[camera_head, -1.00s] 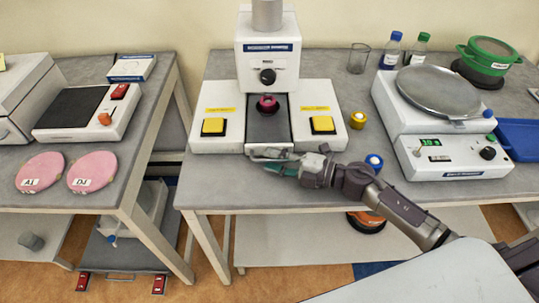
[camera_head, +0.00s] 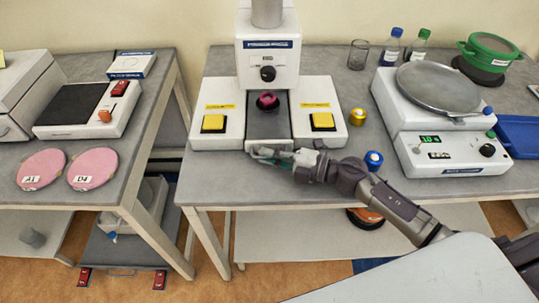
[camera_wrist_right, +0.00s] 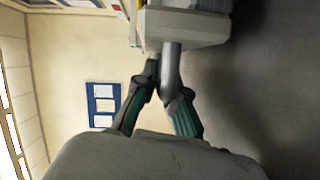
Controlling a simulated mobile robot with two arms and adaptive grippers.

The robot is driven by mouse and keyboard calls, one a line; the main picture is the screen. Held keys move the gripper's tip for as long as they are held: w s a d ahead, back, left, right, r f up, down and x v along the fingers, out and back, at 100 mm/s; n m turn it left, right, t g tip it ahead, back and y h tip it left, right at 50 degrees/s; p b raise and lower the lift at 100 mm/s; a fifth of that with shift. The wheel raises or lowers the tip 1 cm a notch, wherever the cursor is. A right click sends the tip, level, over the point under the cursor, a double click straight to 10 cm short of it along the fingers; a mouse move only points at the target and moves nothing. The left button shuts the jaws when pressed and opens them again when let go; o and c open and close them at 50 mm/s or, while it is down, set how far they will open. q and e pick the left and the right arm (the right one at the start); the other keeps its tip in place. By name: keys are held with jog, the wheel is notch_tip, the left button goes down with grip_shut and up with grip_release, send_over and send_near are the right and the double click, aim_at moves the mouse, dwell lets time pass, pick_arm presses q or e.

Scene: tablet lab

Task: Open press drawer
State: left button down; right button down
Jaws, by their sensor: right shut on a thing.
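The press (camera_head: 267,60) is a white machine with a black knob, standing on the middle table. Its drawer (camera_head: 268,123) is the grey slab between two white panels, with a dark pink ring-shaped piece (camera_head: 267,102) on it. My right gripper (camera_head: 262,152) is at the front end of the drawer. In the right wrist view its two green-padded fingers (camera_wrist_right: 160,85) close around a grey bar, the drawer handle (camera_wrist_right: 171,62). In the head view the fingers hide most of the handle. My left gripper is not in view.
White panels with yellow buttons (camera_head: 213,123) (camera_head: 322,121) flank the drawer. A gold piece (camera_head: 357,116) and a blue-and-white piece (camera_head: 374,160) lie near my right arm. The table front left of the gripper is clear.

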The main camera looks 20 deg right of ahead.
jog(key=shift+s+a+p, duration=0.15)
jog(key=shift+s+p, duration=0.15)
jog(key=shift+s, duration=0.25)
jog(key=s+a+p, duration=0.3)
jog(key=s, duration=1)
jog(key=shift+s+a, duration=0.25)
jog(key=shift+a, duration=0.15)
jog(key=c, duration=1.2)
grip_release()
jog(key=shift+c, duration=0.2)
jog(key=v, duration=1.2)
